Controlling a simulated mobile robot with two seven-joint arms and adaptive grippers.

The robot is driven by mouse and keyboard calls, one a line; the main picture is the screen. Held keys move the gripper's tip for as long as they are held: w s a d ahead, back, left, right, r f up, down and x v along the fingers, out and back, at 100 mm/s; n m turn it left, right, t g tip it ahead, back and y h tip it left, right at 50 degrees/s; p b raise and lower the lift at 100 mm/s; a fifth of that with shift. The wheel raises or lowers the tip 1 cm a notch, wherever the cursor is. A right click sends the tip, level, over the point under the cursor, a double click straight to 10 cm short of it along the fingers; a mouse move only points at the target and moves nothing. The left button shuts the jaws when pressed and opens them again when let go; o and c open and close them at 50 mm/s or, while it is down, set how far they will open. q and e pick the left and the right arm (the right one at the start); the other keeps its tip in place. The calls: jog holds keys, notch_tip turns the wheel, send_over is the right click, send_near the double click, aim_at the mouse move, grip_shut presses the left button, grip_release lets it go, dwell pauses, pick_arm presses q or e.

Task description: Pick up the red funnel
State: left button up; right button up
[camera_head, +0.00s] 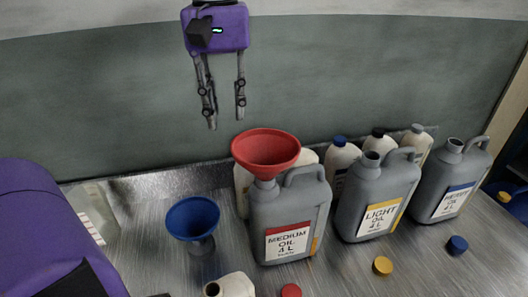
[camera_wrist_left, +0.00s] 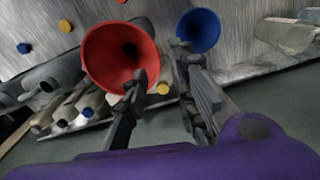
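The red funnel (camera_head: 266,150) stands upright in the neck of the grey MEDIUM OIL jug (camera_head: 290,214), its wide mouth facing up. My left gripper (camera_head: 226,120) hangs in the head view above and behind the funnel, fingers apart and pointing down, empty. In the left wrist view the fingers (camera_wrist_left: 162,62) are spread, and one overlaps the edge of the red funnel (camera_wrist_left: 112,52). I cannot see contact. The funnel's spout is hidden inside the jug. My right gripper is not in view.
A blue funnel (camera_head: 194,222) stands on the metal table to the left. The LIGHT OIL jug (camera_head: 376,198) and another grey jug (camera_head: 450,184) stand to the right, with white bottles (camera_head: 340,158) behind. Loose red (camera_head: 291,291), yellow (camera_head: 382,265) and blue (camera_head: 457,245) caps lie in front.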

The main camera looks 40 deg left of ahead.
aim_at(233, 149)
pick_arm(q)
jog(key=f, duration=0.4)
jog(key=d+f, duration=0.1)
jog(key=f, duration=0.1)
jog(key=shift+s+f, duration=0.2)
jog(key=shift+f, duration=0.55)
grip_shut()
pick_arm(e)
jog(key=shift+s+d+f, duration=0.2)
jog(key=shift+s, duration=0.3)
